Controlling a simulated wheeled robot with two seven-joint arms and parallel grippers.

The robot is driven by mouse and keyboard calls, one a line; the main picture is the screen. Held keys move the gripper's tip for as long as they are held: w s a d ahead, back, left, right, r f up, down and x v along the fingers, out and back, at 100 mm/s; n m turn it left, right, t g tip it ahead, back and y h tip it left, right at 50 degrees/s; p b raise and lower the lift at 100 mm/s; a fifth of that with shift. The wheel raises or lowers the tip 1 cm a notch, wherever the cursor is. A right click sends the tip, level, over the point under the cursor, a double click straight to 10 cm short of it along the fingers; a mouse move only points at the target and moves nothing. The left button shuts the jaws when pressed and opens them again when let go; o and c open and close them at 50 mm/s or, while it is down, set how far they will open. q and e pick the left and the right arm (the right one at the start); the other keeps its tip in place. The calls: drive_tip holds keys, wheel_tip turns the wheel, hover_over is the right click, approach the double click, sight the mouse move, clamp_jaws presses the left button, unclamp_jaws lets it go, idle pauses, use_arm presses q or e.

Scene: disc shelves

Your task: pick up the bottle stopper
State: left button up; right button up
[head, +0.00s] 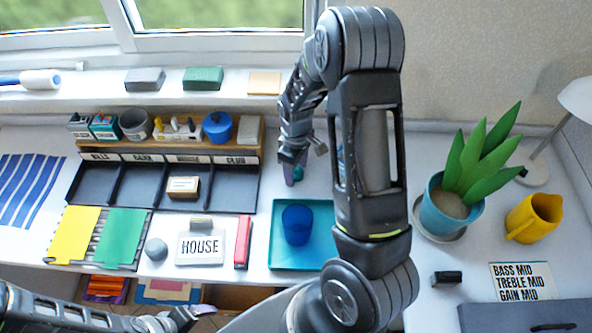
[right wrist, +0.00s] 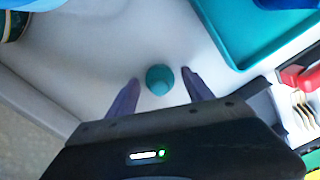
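The bottle stopper appears to be the small teal rounded piece (right wrist: 160,79) on the white tabletop in the right wrist view. In the head view it shows only as a bit of teal (head: 298,172) by my right gripper (head: 292,175). In the right wrist view the right gripper (right wrist: 161,76) is open, its purple fingers on either side of the stopper with a gap on each side. I cannot tell how far the tips are above the table. My left gripper (head: 180,319) is low at the bottom left of the head view; its fingers are unclear.
A teal tray (head: 282,259) with a blue cup (head: 297,224) lies close in front of my right gripper. A dark compartment rack (head: 225,195) stands to its left.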

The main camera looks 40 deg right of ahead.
drive_tip(key=c, duration=1.2)
drive_tip(key=shift+c, duration=0.2)
wheel_tip(320, 180, up, 10)
drive_tip(key=shift+b, duration=0.45)
